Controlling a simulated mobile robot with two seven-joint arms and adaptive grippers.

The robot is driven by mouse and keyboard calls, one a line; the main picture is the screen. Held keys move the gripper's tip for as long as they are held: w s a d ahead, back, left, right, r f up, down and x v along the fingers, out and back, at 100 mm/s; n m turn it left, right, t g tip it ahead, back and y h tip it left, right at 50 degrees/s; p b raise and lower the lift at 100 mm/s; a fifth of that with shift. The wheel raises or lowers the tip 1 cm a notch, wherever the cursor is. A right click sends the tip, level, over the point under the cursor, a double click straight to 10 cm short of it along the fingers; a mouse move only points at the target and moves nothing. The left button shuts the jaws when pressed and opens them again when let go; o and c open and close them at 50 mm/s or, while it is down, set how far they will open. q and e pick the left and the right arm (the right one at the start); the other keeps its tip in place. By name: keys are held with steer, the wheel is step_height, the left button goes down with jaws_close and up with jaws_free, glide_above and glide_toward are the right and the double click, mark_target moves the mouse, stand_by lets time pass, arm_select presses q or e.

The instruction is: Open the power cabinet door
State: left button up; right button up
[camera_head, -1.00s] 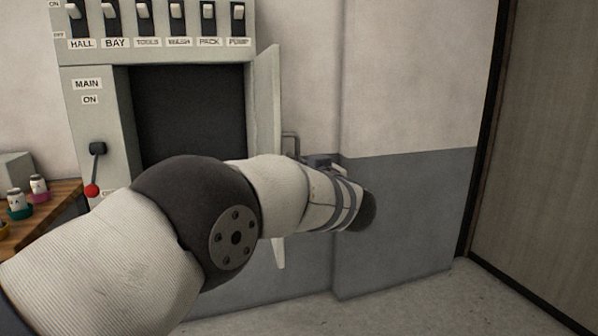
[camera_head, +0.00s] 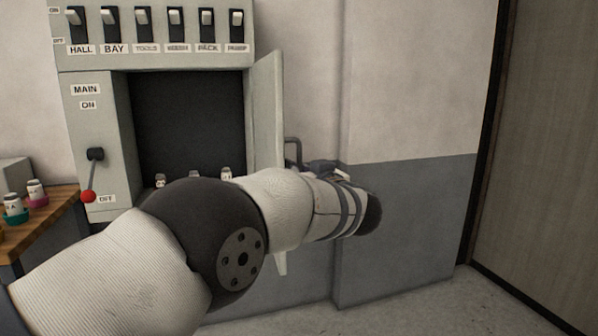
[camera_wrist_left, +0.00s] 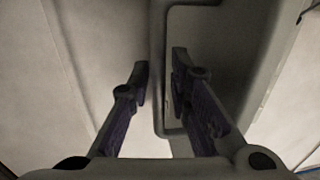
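The grey power cabinet (camera_head: 112,140) stands against the wall with its dark interior (camera_head: 190,115) exposed. Its door (camera_head: 266,115) is swung out on the right side and shows nearly edge-on. The dark bar handle (camera_head: 293,148) is on the door's outer side. My left arm crosses in front of the cabinet's lower part and hides the lower door. In the left wrist view the fingers of my left gripper (camera_wrist_left: 158,75) are apart, with the handle bar (camera_wrist_left: 158,100) between them; I see no clear contact. My right gripper is out of view.
A row of switches (camera_head: 175,25) tops the cabinet, and a lever with a red knob (camera_head: 88,196) is on its left. Small pale items (camera_head: 194,175) sit inside. A wooden table (camera_head: 40,220) with small jars is at left. Wall and floor at right are clear.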

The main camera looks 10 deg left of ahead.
arm_select(q)
steer(key=v, duration=1.2)
